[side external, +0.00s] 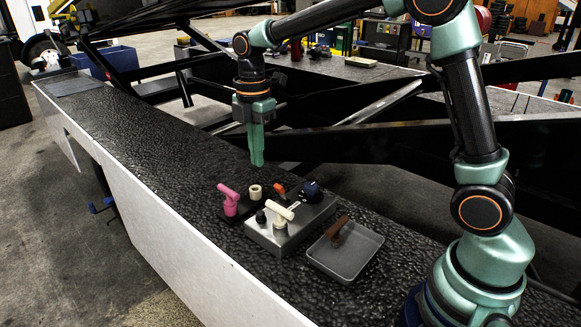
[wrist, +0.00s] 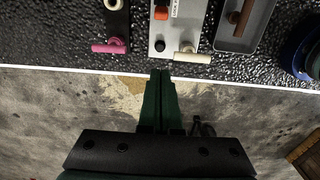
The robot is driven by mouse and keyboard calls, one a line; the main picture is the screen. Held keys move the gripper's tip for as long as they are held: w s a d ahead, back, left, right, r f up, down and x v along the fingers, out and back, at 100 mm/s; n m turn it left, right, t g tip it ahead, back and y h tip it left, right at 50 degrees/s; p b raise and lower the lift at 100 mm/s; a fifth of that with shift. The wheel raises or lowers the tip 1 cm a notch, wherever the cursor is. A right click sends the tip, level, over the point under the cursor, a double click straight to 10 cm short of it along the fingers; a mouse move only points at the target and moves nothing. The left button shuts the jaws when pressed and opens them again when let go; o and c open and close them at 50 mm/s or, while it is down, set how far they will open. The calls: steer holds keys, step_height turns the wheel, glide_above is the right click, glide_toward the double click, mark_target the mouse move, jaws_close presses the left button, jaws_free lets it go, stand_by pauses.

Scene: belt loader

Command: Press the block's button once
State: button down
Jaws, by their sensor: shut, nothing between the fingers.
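The grey metal block (side external: 262,237) lies on the dark belt, and it also shows at the top of the wrist view (wrist: 174,30). On it are an orange-topped piece (side external: 279,188), which also shows in the wrist view (wrist: 161,13), a black round knob (side external: 261,216) and a cream T-shaped handle (side external: 281,213). A dark blue knob (side external: 311,188) is at its far end. Which piece is the button I cannot tell for certain. My gripper (side external: 257,163) is shut and empty, pointing down above the belt, apart from the block. Its closed fingertips (wrist: 161,72) show in the wrist view.
A black plate (wrist: 117,22) with a pink handle (side external: 230,200) and a cream ring (side external: 255,191) is beside the block. A grey tray (side external: 345,262) holding a brown handle (side external: 338,230) is on the other side.

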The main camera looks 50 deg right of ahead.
mark_target(262, 213)
step_height(262, 213, down, 13)
stand_by(0.4)
steer(key=shift+s+f, duration=0.15)
steer(key=shift+f, duration=1)
step_height(262, 213, up, 15)
steer(key=shift+w, duration=0.4)
